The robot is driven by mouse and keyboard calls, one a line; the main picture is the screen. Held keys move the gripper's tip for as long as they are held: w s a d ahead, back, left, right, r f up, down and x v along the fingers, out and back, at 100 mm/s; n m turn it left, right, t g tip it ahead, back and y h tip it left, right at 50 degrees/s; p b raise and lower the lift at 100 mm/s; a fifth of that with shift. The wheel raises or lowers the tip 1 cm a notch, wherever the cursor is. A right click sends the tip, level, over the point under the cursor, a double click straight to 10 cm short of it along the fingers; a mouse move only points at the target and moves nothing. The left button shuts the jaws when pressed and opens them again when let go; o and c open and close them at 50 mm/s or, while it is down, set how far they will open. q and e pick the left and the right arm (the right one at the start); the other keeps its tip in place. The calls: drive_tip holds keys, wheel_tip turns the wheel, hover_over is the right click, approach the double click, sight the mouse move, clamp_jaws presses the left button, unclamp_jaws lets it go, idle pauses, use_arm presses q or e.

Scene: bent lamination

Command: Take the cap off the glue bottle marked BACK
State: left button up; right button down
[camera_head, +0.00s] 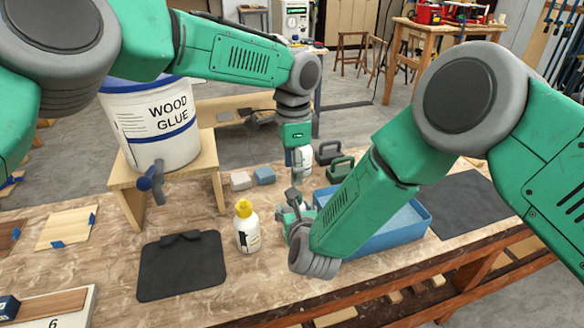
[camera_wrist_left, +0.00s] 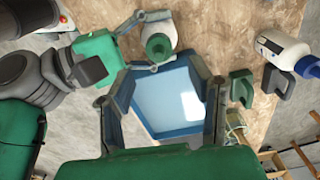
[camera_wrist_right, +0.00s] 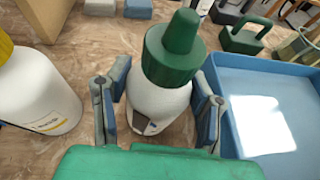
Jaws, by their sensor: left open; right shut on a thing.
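A white glue bottle with a green cap (camera_wrist_right: 174,48) stands upright between the fingers of my right gripper (camera_wrist_right: 158,105), which is shut on its body. The cap is on, and the bottle (camera_wrist_left: 158,45) also shows in the left wrist view. Its label is mostly hidden, so I cannot read the marking. In the head view my right arm largely hides this bottle. My left gripper (camera_head: 298,162) is open and empty, with its fingers apart in the left wrist view. A second white bottle with a yellow cap (camera_head: 246,226) stands to the left; its label is not legible.
A blue tray (camera_head: 408,238) lies right of the held bottle. A bottle with a blue cap (camera_wrist_left: 285,50) and a green handled block (camera_wrist_left: 240,88) are nearby. A dark mat (camera_head: 181,265) lies at front left. A wood glue bucket (camera_head: 150,125) stands on a wooden stand.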

use_arm(q)
drive_tip(key=m, duration=0.4)
drive_tip(key=shift+a+m, duration=0.15)
drive_tip(key=shift+m, duration=0.15)
drive_tip(key=m, duration=1.6)
drive_tip(key=shift+m, duration=0.3)
drive_tip(key=shift+f, duration=4)
drive_tip(key=shift+c, duration=0.4)
